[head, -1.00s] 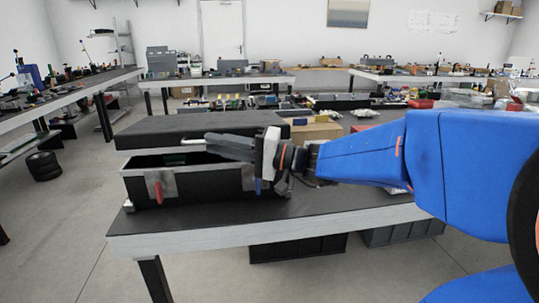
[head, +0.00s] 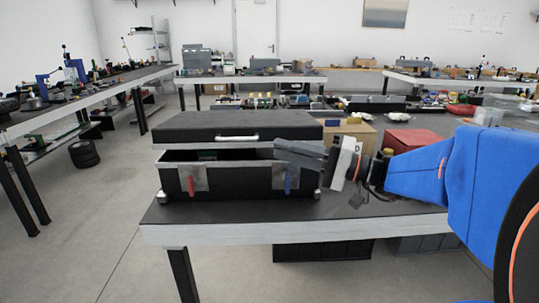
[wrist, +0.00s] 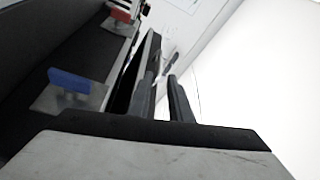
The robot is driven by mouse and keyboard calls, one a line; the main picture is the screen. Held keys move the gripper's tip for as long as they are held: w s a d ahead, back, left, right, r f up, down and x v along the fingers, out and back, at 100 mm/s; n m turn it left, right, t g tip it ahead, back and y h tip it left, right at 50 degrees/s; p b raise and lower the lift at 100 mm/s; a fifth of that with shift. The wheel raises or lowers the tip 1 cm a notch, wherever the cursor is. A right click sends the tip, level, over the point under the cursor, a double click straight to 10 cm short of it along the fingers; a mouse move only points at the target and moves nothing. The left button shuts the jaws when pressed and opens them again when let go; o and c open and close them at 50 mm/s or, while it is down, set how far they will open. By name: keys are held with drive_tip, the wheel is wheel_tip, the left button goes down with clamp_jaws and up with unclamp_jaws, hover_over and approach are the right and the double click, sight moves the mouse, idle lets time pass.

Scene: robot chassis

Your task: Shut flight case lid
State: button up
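The black flight case (head: 238,182) stands on the dark workbench in the head view. Its lid (head: 235,126) is raised, with a dark gap between it and the case rim. A pale handle (head: 237,137) is on the lid's front edge. A red latch (head: 191,187) and a blue latch (head: 288,184) are on the front; the blue one also shows in the wrist view (wrist: 68,80). My gripper (head: 284,154) is at the case's right front, near rim height, below the lid's right part. In the wrist view its fingers (wrist: 164,92) are apart with nothing seen between them.
The workbench (head: 225,212) has bare room in front of the case. A cardboard box (head: 345,134) and a red box (head: 410,141) are behind my arm. Dark crates (head: 322,251) are under the bench. Open floor lies to the left.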

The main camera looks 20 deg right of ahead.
drive_tip(key=shift+v, duration=2.15)
